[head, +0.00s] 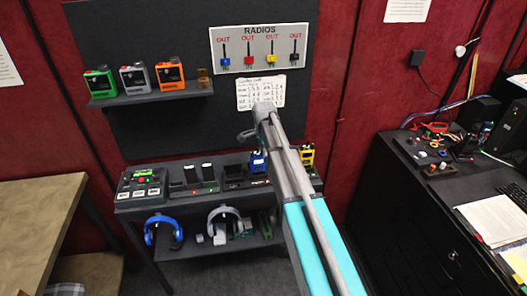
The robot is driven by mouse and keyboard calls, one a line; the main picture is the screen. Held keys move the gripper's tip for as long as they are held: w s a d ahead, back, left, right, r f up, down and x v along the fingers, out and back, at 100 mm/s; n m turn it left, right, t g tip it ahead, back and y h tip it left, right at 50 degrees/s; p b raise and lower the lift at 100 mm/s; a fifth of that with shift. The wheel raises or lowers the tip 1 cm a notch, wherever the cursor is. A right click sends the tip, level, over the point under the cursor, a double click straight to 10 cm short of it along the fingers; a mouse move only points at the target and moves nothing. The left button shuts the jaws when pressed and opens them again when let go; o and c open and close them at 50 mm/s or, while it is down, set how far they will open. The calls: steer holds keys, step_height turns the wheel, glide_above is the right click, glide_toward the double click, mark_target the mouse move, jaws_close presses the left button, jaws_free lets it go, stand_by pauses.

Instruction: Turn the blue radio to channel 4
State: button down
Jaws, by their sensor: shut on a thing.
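The blue radio (258,162) stands upright in the charger row on the dark shelf unit, left of a yellow radio (307,154). My arm reaches up from the bottom of the view and passes just right of the blue radio. My gripper (247,136) is at the arm's far end, just above the top of the blue radio. It is shut on the blue radio, seemingly at its top. The fingertips are small and dark, so the exact contact is hard to make out. The channel setting is too small to read.
A shelf (150,97) holds green, white and orange radios. A RADIOS key board (259,49) and a written sheet (261,92) hang behind. A button box (143,183) stands left of the chargers. Headphones lie below. A wooden table is left, a cluttered black desk right.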

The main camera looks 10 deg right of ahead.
steer(key=shift+n, duration=1.1)
steer(key=c, duration=0.6)
jaws_free()
steer(key=shift+m, duration=0.3)
